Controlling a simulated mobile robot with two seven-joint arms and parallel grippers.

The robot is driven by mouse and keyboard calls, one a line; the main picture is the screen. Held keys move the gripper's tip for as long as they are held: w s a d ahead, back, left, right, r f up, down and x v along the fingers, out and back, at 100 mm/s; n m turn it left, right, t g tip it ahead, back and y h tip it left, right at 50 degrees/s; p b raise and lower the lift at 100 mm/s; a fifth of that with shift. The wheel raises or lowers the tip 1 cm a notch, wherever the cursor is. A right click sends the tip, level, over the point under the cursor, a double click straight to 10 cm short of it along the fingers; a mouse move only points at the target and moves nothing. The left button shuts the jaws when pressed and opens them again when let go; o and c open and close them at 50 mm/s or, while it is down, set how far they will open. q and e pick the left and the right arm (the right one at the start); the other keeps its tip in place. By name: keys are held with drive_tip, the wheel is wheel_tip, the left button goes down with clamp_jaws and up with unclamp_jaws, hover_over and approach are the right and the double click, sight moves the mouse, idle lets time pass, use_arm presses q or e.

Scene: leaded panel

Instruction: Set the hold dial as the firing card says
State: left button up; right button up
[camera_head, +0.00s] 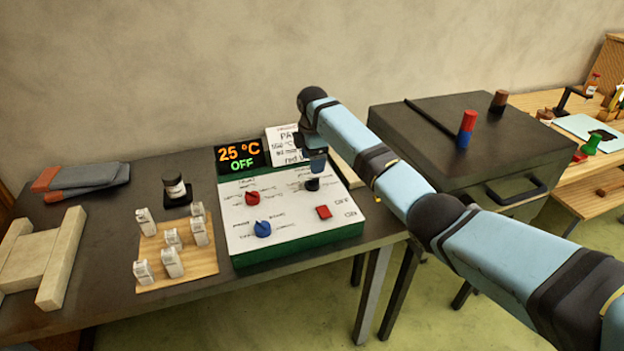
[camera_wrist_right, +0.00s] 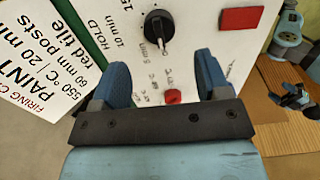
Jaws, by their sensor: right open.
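The control box (camera_head: 290,228) has a white sloped face with black, red and blue knobs. The black hold dial (camera_head: 312,184) is at its upper right; in the wrist view the dial (camera_wrist_right: 158,27) sits beside the print "HOLD", "10 min" and "5 min". Its pale mark seems to face the "5 min" side. The firing card (camera_head: 283,143) stands behind; in the wrist view the card (camera_wrist_right: 38,48) reads "PAINT", "550 °C / 20 min", "60 mm posts" and "red tile", partly cut off. My right gripper (camera_head: 315,168) is open and empty just above the dial, not around it.
The display (camera_head: 240,156) reads "25 °C OFF". The red knob (camera_head: 252,198), blue knob (camera_head: 262,229) and red switch (camera_head: 323,212) are close by. White posts stand on a wooden board (camera_head: 205,268) at left. A dark kiln (camera_head: 470,130) stands right, behind my arm.

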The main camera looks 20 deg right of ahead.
sight(312, 179)
use_arm(q)
drive_tip(key=shift+w+a+r, duration=0.1)
drive_tip(key=shift+w+r, duration=0.2)
drive_tip(key=shift+w, duration=0.15)
use_arm(e)
wheel_tip(312, 179, down, 8)
drive_tip(key=shift+r, duration=0.1)
drive_tip(key=shift+c, duration=0.4)
drive_tip(key=c, duration=0.8)
use_arm(q)
drive_tip(key=shift+s, duration=0.1)
use_arm(e)
drive_tip(key=shift+c, duration=0.2)
